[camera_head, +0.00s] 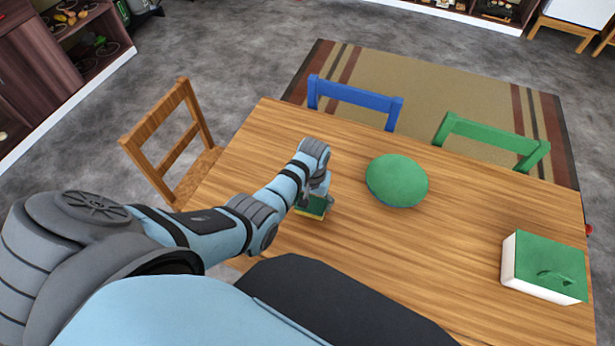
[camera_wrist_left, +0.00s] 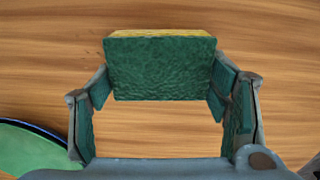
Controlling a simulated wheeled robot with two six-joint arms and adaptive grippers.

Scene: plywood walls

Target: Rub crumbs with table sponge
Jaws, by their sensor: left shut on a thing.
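The table sponge (camera_head: 311,208) is green on top with a yellow layer below. It is at the left part of the wooden table (camera_head: 455,235), close to the near edge. My left gripper (camera_head: 316,196) is over it, shut on it. In the left wrist view the sponge (camera_wrist_left: 160,68) sits between the two finger pads of the left gripper (camera_wrist_left: 160,85), its green face toward the camera. I cannot tell whether it presses on the tabletop. My right gripper is not in view.
A round green thing (camera_head: 397,181) lies right of the sponge; its edge shows in the left wrist view (camera_wrist_left: 35,150). A white box with a green top (camera_head: 543,266) stands at the table's right. Wooden (camera_head: 172,148), blue (camera_head: 355,96) and green chairs (camera_head: 490,138) surround the table.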

